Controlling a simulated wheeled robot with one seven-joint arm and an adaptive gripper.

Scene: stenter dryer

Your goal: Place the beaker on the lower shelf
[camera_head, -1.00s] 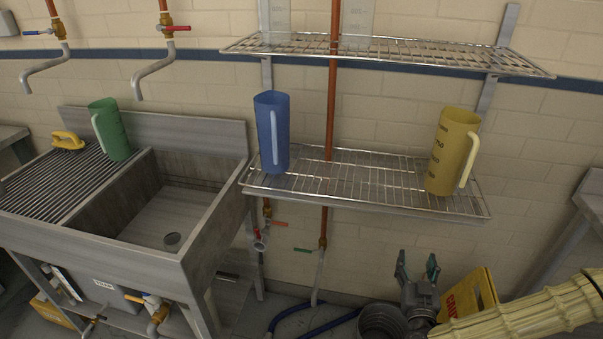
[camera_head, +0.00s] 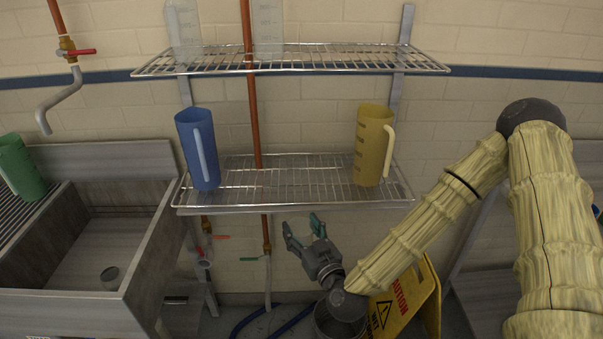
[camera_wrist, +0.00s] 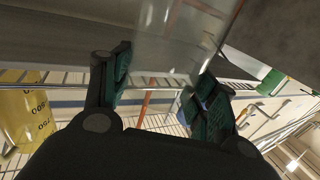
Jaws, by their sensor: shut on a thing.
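A clear beaker (camera_wrist: 175,42) shows between the two fingers of my gripper (camera_wrist: 160,90) in the wrist view; the fingers are shut on it. In the head view my gripper (camera_head: 304,231) is in front of and below the lower shelf (camera_head: 280,190), pointing up, and the clear beaker can barely be made out there. The lower shelf is a wire rack on the wall. A blue jug (camera_head: 196,150) stands at its left end and a yellow jug (camera_head: 371,145) at its right end. The middle between them is bare.
An upper wire shelf (camera_head: 300,62) hangs above, with clear containers (camera_head: 183,30) at its left. A copper pipe (camera_head: 252,110) runs behind the shelves. A sink (camera_head: 75,240) with a green jug (camera_head: 20,168) is left. A yellow caution sign (camera_head: 408,300) stands below right.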

